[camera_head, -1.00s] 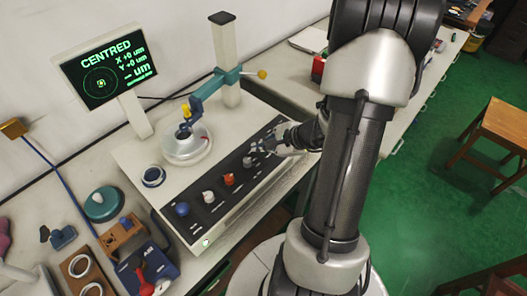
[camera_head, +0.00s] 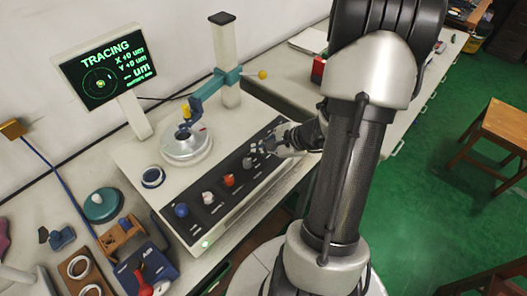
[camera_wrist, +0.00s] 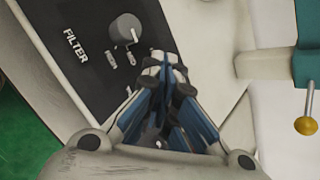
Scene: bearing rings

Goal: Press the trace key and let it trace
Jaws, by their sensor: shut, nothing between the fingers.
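The measuring machine's front panel (camera_head: 215,214) carries a row of knobs, with blue, white, red and grey ones showing. My gripper (camera_head: 262,149) is shut and empty, its tips down at the far right end of this panel. In the wrist view the shut fingertips (camera_wrist: 162,62) are beside the grey FILTER knob (camera_wrist: 125,30). The trace key is not visible; the fingers cover that part of the panel. The screen (camera_head: 106,75) reads TRACING, with X and Y at +0 um. A ring sits on the round turntable (camera_head: 188,152), under the teal probe arm (camera_head: 208,88).
The machine's column (camera_head: 227,60) stands behind the panel, with a yellow-tipped knob (camera_head: 262,75) at its right. Trays and small parts crowd the bench at lower left. A wooden stool (camera_head: 500,130) stands on the green floor.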

